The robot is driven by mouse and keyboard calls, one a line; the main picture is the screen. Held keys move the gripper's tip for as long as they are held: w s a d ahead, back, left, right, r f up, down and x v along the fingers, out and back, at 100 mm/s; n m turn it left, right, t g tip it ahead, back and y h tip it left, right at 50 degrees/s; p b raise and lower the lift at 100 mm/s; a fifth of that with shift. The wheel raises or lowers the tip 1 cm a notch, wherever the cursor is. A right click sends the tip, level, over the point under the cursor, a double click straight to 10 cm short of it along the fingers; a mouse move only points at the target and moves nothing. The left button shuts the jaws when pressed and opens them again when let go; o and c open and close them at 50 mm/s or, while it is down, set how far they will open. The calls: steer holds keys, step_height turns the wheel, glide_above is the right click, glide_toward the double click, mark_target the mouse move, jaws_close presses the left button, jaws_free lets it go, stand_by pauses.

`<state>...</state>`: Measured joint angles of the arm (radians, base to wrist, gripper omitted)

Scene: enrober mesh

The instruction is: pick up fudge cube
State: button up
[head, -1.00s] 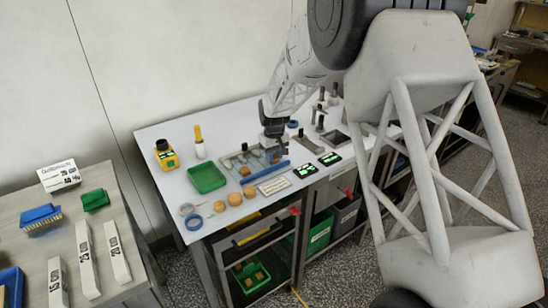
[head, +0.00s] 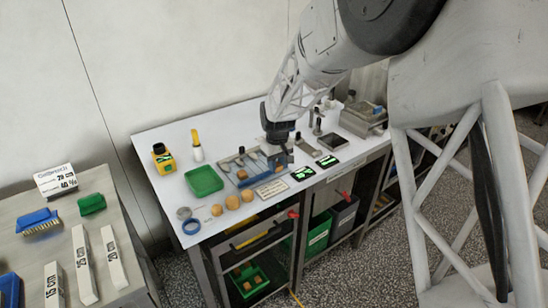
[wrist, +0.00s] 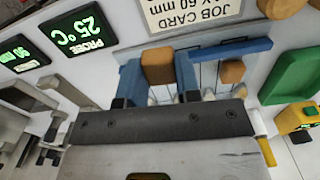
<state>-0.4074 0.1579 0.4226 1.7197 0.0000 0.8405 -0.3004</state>
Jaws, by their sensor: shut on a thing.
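My gripper (wrist: 158,74) shows two blue fingers in the wrist view. They are closed on the sides of a brown fudge cube (wrist: 157,63), at one end of a blue-edged tray with a wire mesh floor (wrist: 238,48). Whether the cube touches the mesh cannot be told. A second brown cube (wrist: 232,72) sits on the tray, apart from the fingers. In the head view my gripper (head: 281,156) is low over the right end of the tray (head: 262,178), and the held cube is hidden there. The second cube (head: 242,174) is at the tray's left part.
Several brown pieces (head: 232,202) lie in front of the tray. A green tray (head: 204,181) is to its left, with a yellow device (head: 164,158) behind. A job card (head: 271,188) and two dark displays (head: 304,173) lie at the front right.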

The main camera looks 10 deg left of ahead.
steer(key=s+d, duration=0.3)
steer(key=s, duration=0.4)
steer(key=shift+r, duration=0.3)
steer(key=shift+a, duration=0.1)
stand_by(0.4)
steer(key=shift+n, duration=0.4)
steer(key=s+a, duration=0.8)
steer(key=a, duration=0.1)
steer(key=s+a, duration=0.4)
steer(key=a, duration=0.1)
steer(key=shift+s+r, duration=0.2)
steer(key=shift+s, duration=0.05)
steer(key=shift+s+a, duration=0.45)
steer(key=shift+s, duration=0.2)
glide_above(208, 187)
steer(key=shift+s+f, duration=0.1)
steer(key=shift+f, duration=0.65)
